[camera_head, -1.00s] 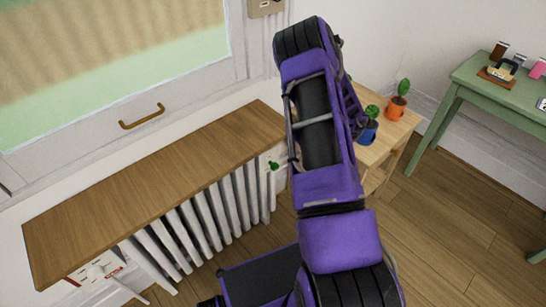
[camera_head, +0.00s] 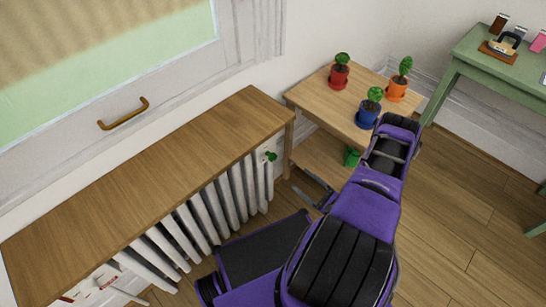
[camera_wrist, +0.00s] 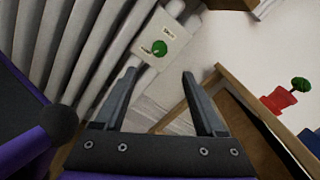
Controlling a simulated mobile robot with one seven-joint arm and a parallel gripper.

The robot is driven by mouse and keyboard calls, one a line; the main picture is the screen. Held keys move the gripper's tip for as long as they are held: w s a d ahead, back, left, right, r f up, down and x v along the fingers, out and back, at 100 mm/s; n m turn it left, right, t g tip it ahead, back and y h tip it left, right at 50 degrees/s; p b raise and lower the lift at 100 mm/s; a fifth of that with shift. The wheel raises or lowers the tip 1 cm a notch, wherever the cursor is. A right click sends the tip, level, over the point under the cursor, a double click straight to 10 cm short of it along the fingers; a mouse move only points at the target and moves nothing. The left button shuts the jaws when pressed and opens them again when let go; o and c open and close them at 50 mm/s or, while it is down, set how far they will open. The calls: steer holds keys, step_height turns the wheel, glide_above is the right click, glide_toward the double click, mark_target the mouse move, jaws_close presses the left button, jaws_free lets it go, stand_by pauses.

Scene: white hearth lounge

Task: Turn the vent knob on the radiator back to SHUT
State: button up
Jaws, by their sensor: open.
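The radiator (camera_head: 206,216) is white and ribbed, under a wooden shelf. Its green vent knob (camera_head: 271,156) sits at the right end, near the top. In the wrist view the green knob (camera_wrist: 159,48) is on a white plate (camera_wrist: 165,36) with small labels above and beside it, too small to read surely. My gripper (camera_head: 316,190) is low, to the right of the radiator's end and below the knob. In the wrist view my gripper (camera_wrist: 160,75) is open and empty; the knob lies beyond the fingertips, apart from them. Which way the knob points is unclear.
A low wooden table (camera_head: 318,100) stands right of the radiator, with red (camera_head: 340,76), blue (camera_head: 369,114) and orange (camera_head: 397,88) plant pots. A green pot (camera_head: 352,157) is on its lower shelf. A green table (camera_head: 470,56) stands farther right. The wooden shelf (camera_head: 150,178) overhangs the radiator.

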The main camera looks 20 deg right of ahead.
mark_target(275, 159)
steer(key=x, duration=1.5)
steer(key=shift+b, duration=0.4)
jaws_close()
